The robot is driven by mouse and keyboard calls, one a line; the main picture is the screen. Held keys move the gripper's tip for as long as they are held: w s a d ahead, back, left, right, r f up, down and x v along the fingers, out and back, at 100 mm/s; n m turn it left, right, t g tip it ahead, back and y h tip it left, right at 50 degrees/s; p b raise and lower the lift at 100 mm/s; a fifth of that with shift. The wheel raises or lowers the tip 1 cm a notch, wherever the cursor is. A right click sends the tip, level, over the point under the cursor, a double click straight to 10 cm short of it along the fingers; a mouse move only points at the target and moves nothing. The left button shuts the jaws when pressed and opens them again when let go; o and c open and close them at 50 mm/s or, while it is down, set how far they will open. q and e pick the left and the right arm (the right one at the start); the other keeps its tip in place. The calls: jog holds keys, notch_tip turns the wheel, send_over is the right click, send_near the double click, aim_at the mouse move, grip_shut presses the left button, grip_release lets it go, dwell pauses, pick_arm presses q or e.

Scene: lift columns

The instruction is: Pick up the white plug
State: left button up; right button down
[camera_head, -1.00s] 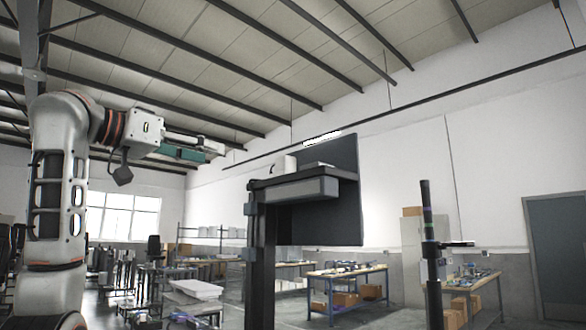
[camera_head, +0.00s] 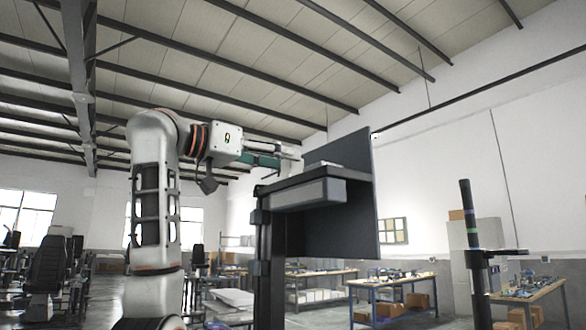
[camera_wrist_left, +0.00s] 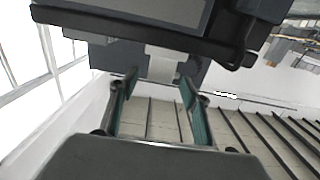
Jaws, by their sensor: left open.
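The white plug (camera_wrist_left: 163,66) shows in the left wrist view as a pale block against the dark shelf edge, just beyond and between the fingertips. In the head view it is mostly hidden by my left gripper (camera_head: 291,158), which is level with the top of the lift column's shelf (camera_head: 308,194). The gripper also shows in the left wrist view (camera_wrist_left: 158,86), its two green-sided fingers apart, with a clear gap between them. I cannot tell whether either finger touches the plug. My right gripper is in neither view.
A large dark upright panel (camera_head: 345,220) stands behind the shelf. A second dark column (camera_head: 474,245) with a small shelf stands at the right. Workbenches (camera_head: 392,285) with boxes are farther back. Open air surrounds my left arm.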

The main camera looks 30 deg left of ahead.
pick_arm(q)
jog(key=x, duration=0.2)
jog(key=shift+w+d+r+p, duration=0.2)
jog(key=shift+p, duration=0.15)
jog(key=shift+w+d+f, duration=0.1)
jog(key=shift+w+f, duration=0.05)
jog(key=shift+w, duration=0.4)
jog(key=c, duration=1.2)
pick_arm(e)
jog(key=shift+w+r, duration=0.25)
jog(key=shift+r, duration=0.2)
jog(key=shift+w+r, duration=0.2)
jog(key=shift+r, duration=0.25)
